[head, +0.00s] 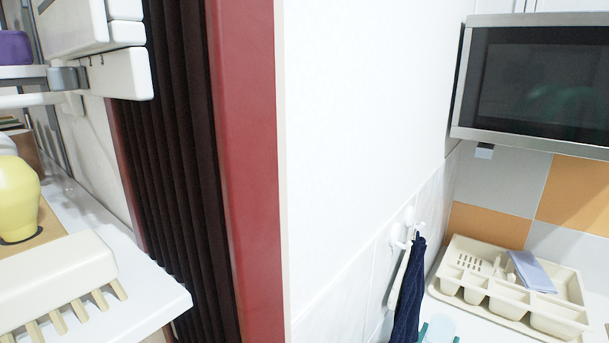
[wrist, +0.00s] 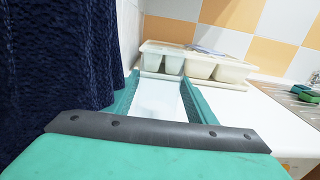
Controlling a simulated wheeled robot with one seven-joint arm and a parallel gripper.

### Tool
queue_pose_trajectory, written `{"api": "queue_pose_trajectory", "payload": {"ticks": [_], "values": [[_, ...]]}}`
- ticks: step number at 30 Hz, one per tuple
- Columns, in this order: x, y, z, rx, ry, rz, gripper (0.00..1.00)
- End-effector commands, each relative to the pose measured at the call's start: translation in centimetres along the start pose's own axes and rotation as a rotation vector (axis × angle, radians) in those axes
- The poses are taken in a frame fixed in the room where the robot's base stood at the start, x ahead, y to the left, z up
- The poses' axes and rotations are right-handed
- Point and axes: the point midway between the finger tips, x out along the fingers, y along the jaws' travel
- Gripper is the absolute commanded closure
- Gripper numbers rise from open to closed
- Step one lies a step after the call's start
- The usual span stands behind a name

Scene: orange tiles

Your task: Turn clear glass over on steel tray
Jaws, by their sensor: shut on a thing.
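My gripper (head: 439,334) shows only as teal fingertips at the bottom edge of the head view. It is shut on the clear glass (head: 440,325), a pale, see-through shape between the fingers. In the wrist view my gripper (wrist: 160,92) has a teal finger on each side of the glass (wrist: 158,100). I cannot tell which end of the glass is up. A steel surface (wrist: 284,90), perhaps the steel tray, shows at the right of the wrist view, apart from the gripper. The tray is not clearly seen in the head view.
A cream cutlery tray (head: 478,303) stands on the white counter beyond my gripper. A dark blue towel (head: 408,298) hangs close on the left. Green things (wrist: 306,94) lie on the steel surface. The white counter (wrist: 262,112) is clear right of the gripper. A microwave (head: 540,80) hangs above.

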Motion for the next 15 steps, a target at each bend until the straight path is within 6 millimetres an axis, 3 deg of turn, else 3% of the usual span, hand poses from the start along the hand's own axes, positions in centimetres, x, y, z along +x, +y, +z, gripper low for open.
{"api": "queue_pose_trajectory", "payload": {"ticks": [15], "values": [[-0.1, 0.2, -1.8, -0.001, -0.001, 0.003, 0.70]]}}
